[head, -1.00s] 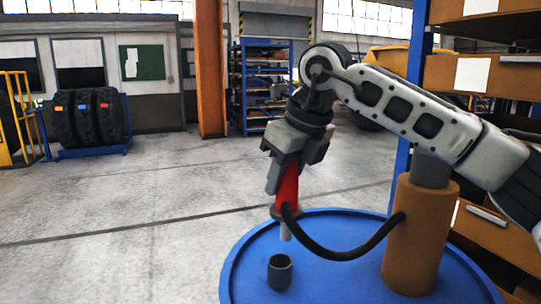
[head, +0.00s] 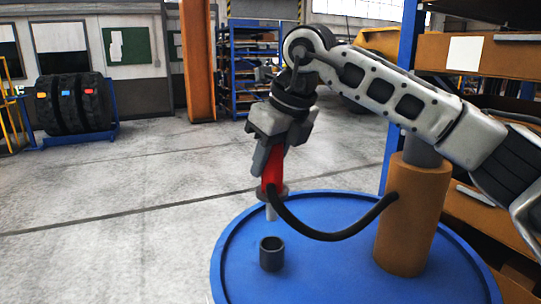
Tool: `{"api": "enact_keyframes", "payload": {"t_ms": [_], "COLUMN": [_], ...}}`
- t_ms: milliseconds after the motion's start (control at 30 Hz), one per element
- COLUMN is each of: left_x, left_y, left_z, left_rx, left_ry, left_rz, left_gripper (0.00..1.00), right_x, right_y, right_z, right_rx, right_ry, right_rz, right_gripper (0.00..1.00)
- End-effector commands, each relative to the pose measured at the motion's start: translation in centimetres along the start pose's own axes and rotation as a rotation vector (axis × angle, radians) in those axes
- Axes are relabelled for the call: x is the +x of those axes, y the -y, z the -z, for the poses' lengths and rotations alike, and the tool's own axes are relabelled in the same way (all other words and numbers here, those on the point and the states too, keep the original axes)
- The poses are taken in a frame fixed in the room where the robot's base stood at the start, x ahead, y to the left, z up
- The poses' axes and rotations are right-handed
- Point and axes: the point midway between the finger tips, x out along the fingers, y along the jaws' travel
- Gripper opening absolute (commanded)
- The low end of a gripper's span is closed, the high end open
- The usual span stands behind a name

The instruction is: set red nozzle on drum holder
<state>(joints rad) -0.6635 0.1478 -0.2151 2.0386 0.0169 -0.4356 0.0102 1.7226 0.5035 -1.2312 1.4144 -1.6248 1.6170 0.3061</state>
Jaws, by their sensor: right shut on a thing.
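The red nozzle (head: 271,174) is upright in my right gripper (head: 268,160), which is shut on it. Its pale tip points down and stands above the far side of the dark cup-shaped holder (head: 271,255) in the picture. I cannot tell the exact gap, but floor and drum top show around the tip. The holder stands on the blue drum top (head: 325,270). A black hose (head: 330,236) runs from the nozzle's lower end to an orange-brown cylinder (head: 409,225) on the drum. My left gripper is not in view.
The orange-brown cylinder stands on the drum's right side, below my right arm. Shelves with brown boxes (head: 470,65) and a blue post stand at the right. Big black tyres (head: 70,105) are far off at the left. The floor left of the drum is clear.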

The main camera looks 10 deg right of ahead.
Motion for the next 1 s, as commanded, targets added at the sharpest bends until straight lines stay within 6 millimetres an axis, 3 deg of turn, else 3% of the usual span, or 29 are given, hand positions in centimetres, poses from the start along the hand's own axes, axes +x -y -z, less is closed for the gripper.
{"api": "enact_keyframes", "payload": {"t_ms": [400,1000], "left_x": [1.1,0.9], "left_y": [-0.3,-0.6], "left_z": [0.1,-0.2], "left_rx": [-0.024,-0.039], "left_ry": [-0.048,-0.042], "left_rz": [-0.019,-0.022], "left_gripper": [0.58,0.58], "right_x": [3.6,3.8], "right_y": [0.0,0.0], "right_z": [1.5,1.6], "right_rx": [0.000,0.000], "right_ry": [0.005,0.004], "right_rz": [0.001,0.000], "right_gripper": [0.16,0.16]}}
